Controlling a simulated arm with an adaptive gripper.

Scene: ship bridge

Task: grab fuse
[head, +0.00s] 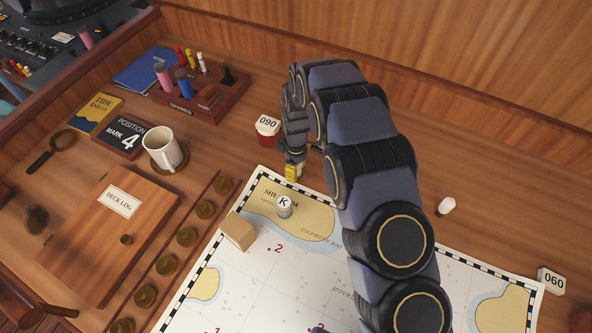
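No object is labelled as a fuse, and I cannot tell for certain which one it is. A small white cylinder (446,205) lies on the wooden desk right of my arm. Other small cylinders stand in a wooden rack (229,98) at the back left: a pink one (163,77), a blue one (184,83), and thin red, yellow and white ones. My gripper (292,172) is low over the desk, just above the chart's top edge, apart from the rack and the white cylinder. A yellow piece shows at its tip; whether it is a finger pad or something held is unclear.
A chart (262,290) covers the front middle, with a K piece (284,206) and a tan block (237,231) on it. A mug (163,147), a deck log board (110,235) and a red 090 marker (268,128) stand left of my arm. A 060 marker (551,281) is at right.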

